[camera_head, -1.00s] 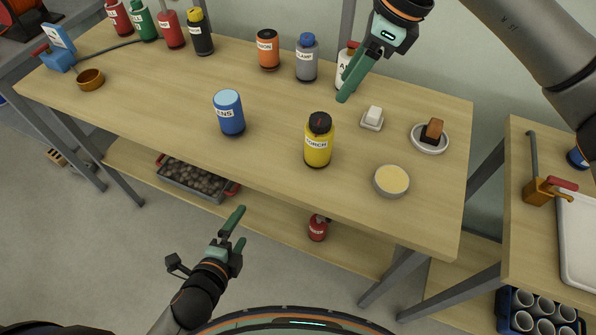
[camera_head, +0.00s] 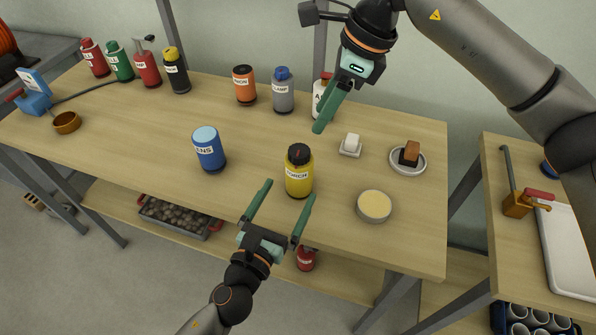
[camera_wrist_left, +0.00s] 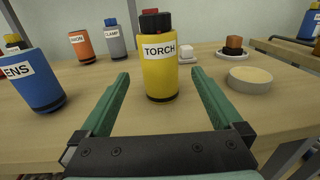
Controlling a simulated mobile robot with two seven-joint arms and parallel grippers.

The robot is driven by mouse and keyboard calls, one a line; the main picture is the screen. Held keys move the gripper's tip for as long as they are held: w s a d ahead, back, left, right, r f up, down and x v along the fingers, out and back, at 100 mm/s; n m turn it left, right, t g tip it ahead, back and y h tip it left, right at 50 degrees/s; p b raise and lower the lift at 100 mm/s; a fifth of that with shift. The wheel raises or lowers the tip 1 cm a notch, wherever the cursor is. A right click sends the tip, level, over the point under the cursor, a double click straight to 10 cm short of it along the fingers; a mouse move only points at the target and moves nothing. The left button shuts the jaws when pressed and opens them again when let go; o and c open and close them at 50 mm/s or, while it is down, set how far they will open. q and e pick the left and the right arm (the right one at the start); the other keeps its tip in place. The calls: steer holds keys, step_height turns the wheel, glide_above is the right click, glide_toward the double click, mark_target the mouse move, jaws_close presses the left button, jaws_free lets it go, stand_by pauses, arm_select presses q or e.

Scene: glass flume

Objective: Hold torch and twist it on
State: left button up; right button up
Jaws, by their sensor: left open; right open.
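The torch (camera_head: 299,174) is a yellow cylinder with a black top and a white TORCH label. It stands upright near the front of the bench, and also shows ahead in the left wrist view (camera_wrist_left: 160,75). My left gripper (camera_head: 284,194) is open and empty at the bench's front edge, its fingers pointing at the torch. In the left wrist view the torch stands beyond the two fingertips (camera_wrist_left: 160,82), centred between them and apart from both. My right gripper (camera_head: 326,124) is above the back of the bench, left of the white block. It is open; its fingers overlap in the picture.
A blue LENS cylinder (camera_head: 209,150) stands left of the torch. A round cream-topped tin (camera_head: 374,206) is to its right. A white block (camera_head: 351,146) and a dish with a brown block (camera_head: 407,160) lie behind. Several bottles line the back, including orange (camera_head: 245,86) and grey (camera_head: 283,92).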

mark_target(305, 162)
arm_select(q)
steer(key=x, duration=1)
steer(key=shift+w, duration=0.1)
steer(key=shift+c, duration=0.4)
